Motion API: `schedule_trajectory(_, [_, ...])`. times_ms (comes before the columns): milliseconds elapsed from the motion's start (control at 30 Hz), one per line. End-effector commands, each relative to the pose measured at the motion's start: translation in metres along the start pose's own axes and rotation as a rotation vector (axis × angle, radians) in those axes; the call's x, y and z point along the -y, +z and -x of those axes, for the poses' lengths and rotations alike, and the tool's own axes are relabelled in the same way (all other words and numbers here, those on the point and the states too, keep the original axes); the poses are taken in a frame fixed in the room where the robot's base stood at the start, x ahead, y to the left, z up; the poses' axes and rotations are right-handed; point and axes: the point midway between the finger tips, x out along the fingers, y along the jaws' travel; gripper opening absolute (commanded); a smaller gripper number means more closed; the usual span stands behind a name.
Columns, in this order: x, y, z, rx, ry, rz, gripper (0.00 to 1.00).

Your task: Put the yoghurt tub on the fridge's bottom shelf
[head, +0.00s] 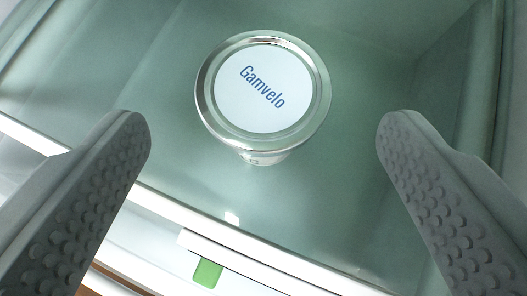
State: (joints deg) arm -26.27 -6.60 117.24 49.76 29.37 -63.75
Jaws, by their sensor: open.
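The yoghurt tub (262,90) is a small round tub with a silver rim and a white lid label reading "Gamvelo". It stands upright on a greenish glass-like surface inside the fridge, seen from above. My gripper (263,135) is open, with one grey studded finger at the left and one at the right. The tub lies beyond and between the fingertips in the picture, with clear gaps on both sides and no contact visible. The shelf surface (345,200) under the tub is bare around it. I cannot tell which shelf level this is.
A white front edge (150,190) of the shelf runs diagonally below the tub. A white strip with a green tab (207,272) lies lower down. The fridge side wall (480,85) rises at the right, near the right finger.

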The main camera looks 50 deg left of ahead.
Motion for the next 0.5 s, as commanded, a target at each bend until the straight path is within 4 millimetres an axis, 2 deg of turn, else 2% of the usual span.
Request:
schedule_trajectory(33, [0.000,0.008,0.008,0.002,0.001,-0.003,0.79])
schedule_trajectory(500, [-0.001,0.058,0.073,0.001,0.002,-0.001,0.79])
